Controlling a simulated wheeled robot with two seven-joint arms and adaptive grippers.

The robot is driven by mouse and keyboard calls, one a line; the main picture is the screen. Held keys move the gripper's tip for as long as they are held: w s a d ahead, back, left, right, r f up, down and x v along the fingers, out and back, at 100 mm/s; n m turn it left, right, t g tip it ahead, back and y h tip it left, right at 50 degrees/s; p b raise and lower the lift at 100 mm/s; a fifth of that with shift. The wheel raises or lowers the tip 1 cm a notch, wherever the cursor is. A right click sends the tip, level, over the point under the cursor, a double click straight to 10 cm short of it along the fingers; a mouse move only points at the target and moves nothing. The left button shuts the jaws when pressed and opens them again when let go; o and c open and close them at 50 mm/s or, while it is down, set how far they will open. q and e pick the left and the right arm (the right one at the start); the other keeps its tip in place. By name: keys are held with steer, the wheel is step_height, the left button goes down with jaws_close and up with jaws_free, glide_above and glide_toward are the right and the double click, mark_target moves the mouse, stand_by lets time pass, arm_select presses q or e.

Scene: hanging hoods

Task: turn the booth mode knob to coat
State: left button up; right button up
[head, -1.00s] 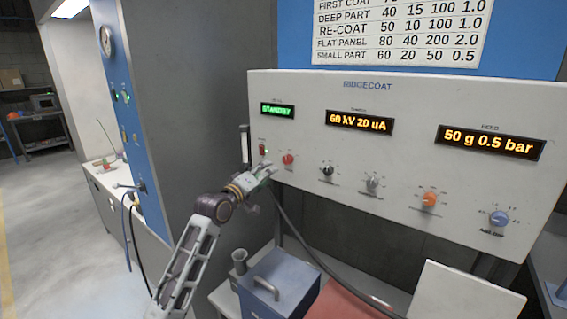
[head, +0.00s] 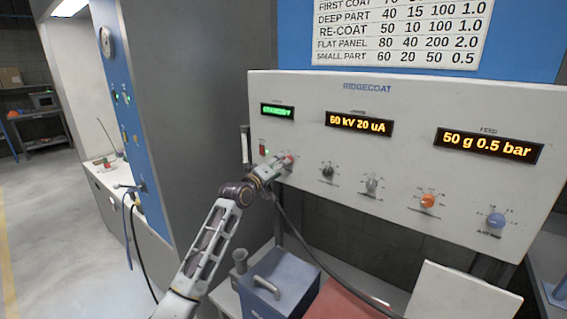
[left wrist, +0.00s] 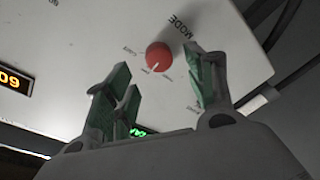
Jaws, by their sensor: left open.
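The red mode knob (left wrist: 158,57) is on the white control panel, with the word MODE printed beside it in the left wrist view. In the head view the knob (head: 289,159) shows just at the tip of my left gripper (head: 277,166). My left gripper (left wrist: 163,95) is open, its green-padded fingers apart. In the wrist view the knob lies beyond the fingertips, roughly between them; I see no contact. The knob's pointer setting is too small to read surely. The green display (head: 278,111) appears to read STANDBY. My right gripper is not in view.
On the panel (head: 400,110) a black knob (head: 327,172), a grey knob (head: 371,184), an orange knob (head: 428,201) and a blue knob (head: 496,220) sit to the right. A red switch (head: 262,150) is close on the left. A blue-grey box (head: 280,285) stands below.

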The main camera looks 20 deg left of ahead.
arm_select(q)
steer(key=shift+p+x, duration=0.3)
steer(key=shift+x, duration=1.75)
steer(key=c, duration=1)
steer(key=shift+c, duration=0.2)
